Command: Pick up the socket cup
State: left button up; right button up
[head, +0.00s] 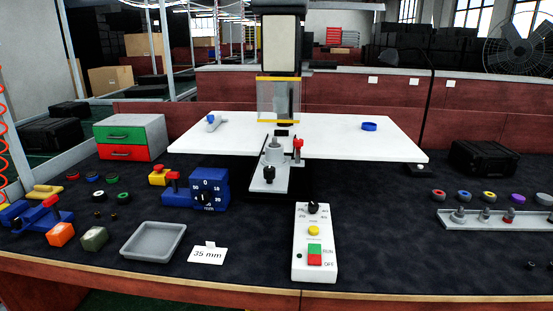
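No single thing is clearly the socket cup. A small blue ring-shaped cup (369,126) lies on the right half of the white board (345,145). Several small round cups or rings lie on the dark mat at the left, among them a red one (72,175), a blue one (93,177) and a green one (124,198). More stand at the right, including a red one (438,195), a yellow one (489,196) and a purple one (517,198). Neither of my grippers is in view.
A machine with a clear yellow-edged guard (278,100) stands over a grey fixture (270,178). A control box (314,250), grey tray (153,241), "35 mm" card (207,253), blue dial block (209,188), drawer box (130,138) and stud rack (495,220) surround it. The front-right mat is mostly clear.

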aim_at(274, 144)
jog(key=z, duration=0.05)
jog(key=k, duration=0.85)
jog(key=u, duration=1)
jog(key=i, duration=1.7)
jog(key=z, duration=0.7)
